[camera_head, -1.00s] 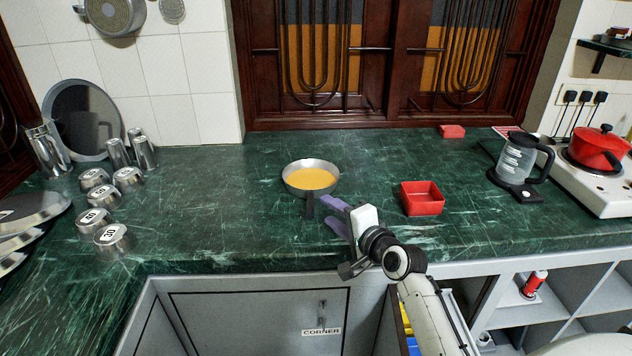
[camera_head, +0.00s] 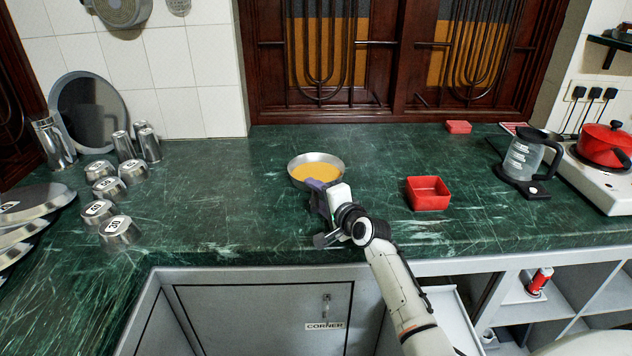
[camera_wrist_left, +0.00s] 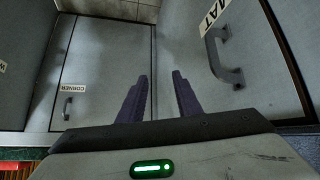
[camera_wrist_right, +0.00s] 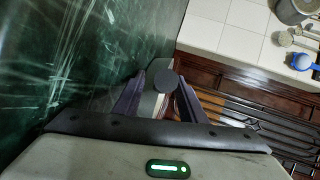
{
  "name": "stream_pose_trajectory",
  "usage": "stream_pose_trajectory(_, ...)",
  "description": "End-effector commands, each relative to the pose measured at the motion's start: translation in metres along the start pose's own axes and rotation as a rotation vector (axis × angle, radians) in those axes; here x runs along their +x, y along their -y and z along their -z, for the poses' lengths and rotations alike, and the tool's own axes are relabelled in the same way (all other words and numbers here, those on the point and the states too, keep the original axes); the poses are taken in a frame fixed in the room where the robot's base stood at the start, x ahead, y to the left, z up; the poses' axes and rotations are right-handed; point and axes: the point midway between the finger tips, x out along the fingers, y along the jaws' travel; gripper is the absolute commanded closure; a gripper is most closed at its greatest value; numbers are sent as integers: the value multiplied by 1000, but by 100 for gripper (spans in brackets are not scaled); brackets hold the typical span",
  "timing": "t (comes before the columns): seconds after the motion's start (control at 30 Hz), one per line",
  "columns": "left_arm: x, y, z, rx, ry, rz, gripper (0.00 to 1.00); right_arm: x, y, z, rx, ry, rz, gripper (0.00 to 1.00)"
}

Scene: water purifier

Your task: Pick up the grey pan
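A red square bowl (camera_head: 428,194) stands right of the pan. A glass jug (camera_head: 523,160) and a red pot (camera_head: 604,146) are farther right. Several steel cups (camera_head: 119,230) and plates (camera_head: 30,203) are at left. The green counter (camera_head: 220,210) between cups and pan is clear.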

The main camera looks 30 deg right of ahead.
Motion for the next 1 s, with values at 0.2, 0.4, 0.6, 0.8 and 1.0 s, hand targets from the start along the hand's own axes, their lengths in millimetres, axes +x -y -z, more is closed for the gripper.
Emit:
stream_pose_trajectory(0.2,0,0,0,0,0,0,69,0,0,0,0,0,0,83)
stream_pose_trajectory(0.4,0,0,0,0,1,0,69,0,0,0,0,0,0,100)
stream_pose_trajectory(0.6,0,0,-1,0,2,0,69,0,4,1,-1,-2,8,100)
stream_pose_trajectory(0.8,-1,0,-1,-1,3,0,69,-1,5,1,-1,-2,8,100)
stream_pose_trajectory(1.0,-2,0,0,-1,3,0,69,-3,14,1,-1,-1,10,100)
